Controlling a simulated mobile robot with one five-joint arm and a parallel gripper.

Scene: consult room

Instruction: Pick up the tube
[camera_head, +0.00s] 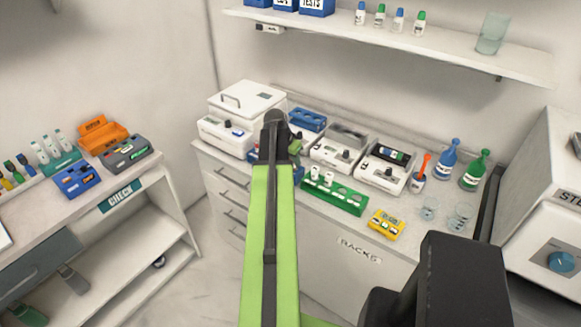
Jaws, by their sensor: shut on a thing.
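My gripper (276,138) is at the far end of my green and black arm, over the back counter, in front of the white lidded box. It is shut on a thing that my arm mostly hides. A small green piece (295,147) shows just right of the jaws and looks like part of a tube; its full shape is hidden. I cannot tell whether the held thing touches anything below.
A blue rack (298,172) is partly behind my arm. A green rack (335,197) with white-capped items, a yellow block (385,225) and blue (447,160) and green (475,171) bottles stand to the right. A shelf (400,38) overhangs the counter. Floor is clear at left.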

